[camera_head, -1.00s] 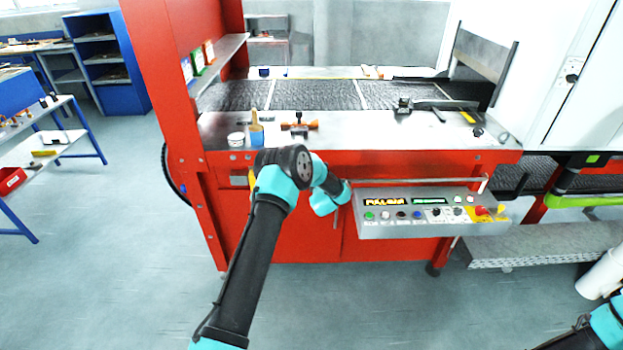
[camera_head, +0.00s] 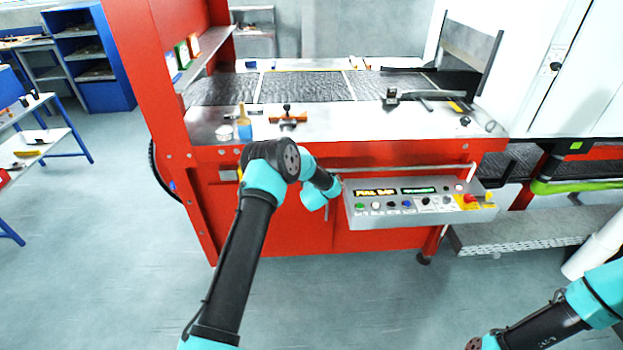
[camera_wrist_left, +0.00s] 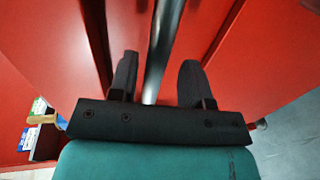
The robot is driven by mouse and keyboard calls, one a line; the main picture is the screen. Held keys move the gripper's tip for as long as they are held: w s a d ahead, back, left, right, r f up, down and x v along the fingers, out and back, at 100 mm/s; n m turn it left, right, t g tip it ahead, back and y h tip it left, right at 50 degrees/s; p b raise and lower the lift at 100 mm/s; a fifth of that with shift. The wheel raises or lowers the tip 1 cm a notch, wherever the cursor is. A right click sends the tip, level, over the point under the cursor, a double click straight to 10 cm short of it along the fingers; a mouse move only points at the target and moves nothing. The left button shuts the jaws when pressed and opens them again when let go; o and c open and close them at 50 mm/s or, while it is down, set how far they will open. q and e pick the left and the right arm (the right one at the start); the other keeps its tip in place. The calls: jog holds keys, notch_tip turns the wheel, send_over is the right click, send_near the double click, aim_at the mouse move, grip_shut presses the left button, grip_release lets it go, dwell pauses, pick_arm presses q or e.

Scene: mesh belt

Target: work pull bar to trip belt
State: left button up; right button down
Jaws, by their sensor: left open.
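The pull bar (camera_head: 420,172) is a thin grey metal rail along the red machine's front, just above the control panel. In the left wrist view the bar (camera_wrist_left: 165,45) runs away from the camera between the two dark fingers of my left gripper (camera_wrist_left: 158,78). That gripper is open, with a finger on each side of the bar and a visible gap to it. In the head view my left wrist hides the fingers near the bar's left end. My right arm shows at the lower right; its gripper is out of view.
The control panel (camera_head: 420,206) has lit displays, several buttons and a red knob below the bar. The mesh belt (camera_head: 305,88) lies behind the steel ledge. A bottle (camera_head: 244,124), a white tub (camera_head: 224,132) and an orange-handled tool (camera_head: 288,119) stand on the ledge.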

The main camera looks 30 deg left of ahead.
pick_arm(q)
jog(key=v, duration=1.7)
jog(key=shift+s, duration=0.2)
jog(key=shift+d, duration=0.1)
jog(key=s+d+f+m+g+h, duration=0.3)
jog(key=s+d+f+m+h, duration=0.1)
jog(key=s+f+m, duration=0.15)
jog(key=s+d+f+m+g+h, duration=0.25)
jog(key=s+f+m+h, duration=0.2)
jog(key=s+m, duration=0.25)
jog(key=s+d+f+m+g+h, duration=0.1)
jog(key=s+m+g, duration=0.1)
jog(key=s, duration=0.4)
jog(key=s+d+f+m+g+h, duration=0.1)
jog(key=s+d+m+g, duration=0.1)
jog(key=s, duration=0.5)
jog(key=s+d+f+m+g+h, duration=0.1)
jog(key=s+d+m+g, duration=0.1)
jog(key=s+m, duration=0.3)
jog(key=shift+s+d+f+m+g, duration=0.25)
jog(key=shift+s+f+m+g, duration=0.15)
jog(key=shift+s+g, duration=0.4)
jog(key=shift+s, duration=0.1)
